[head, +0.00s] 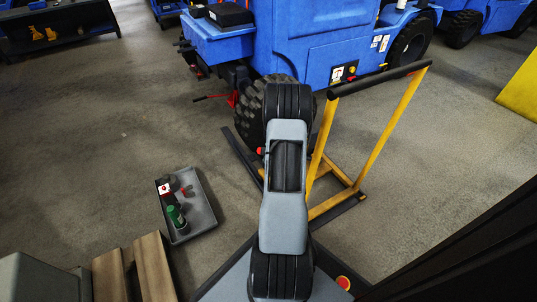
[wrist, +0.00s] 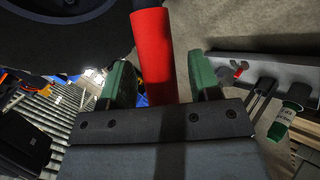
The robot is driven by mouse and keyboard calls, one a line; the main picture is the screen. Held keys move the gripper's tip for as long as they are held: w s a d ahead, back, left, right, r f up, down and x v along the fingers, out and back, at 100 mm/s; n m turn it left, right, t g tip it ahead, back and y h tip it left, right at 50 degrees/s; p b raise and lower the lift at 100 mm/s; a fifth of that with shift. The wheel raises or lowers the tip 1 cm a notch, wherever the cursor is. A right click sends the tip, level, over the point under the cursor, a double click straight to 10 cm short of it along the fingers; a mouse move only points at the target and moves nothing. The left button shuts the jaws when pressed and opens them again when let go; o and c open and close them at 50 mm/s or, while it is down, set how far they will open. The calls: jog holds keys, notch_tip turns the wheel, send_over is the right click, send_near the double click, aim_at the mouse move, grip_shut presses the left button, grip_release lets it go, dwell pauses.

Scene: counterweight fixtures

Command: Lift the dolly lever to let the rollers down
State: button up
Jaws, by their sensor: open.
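The dolly (head: 322,160) has a yellow upright frame with a black top bar and dark rails on the floor, beside the blue vehicle's wheel. The lever's red grip (wrist: 153,55) stands between the two green fingers of my gripper (wrist: 160,80) in the wrist view. The fingers are open, with a visible gap on the right side of the grip; contact on the left is hard to tell. In the head view a small red bit of the lever (head: 260,151) shows left of my arm, which hides my gripper and most of the lever.
A blue vehicle (head: 310,45) with a black tyre (head: 252,105) stands just behind the dolly. A grey tray (head: 206,208) with a green bottle and small items lies on the floor at left. Wooden boards (head: 153,265) are at lower left. Open floor lies left of the tray.

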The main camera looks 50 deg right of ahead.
grip_shut()
dwell(0.6)
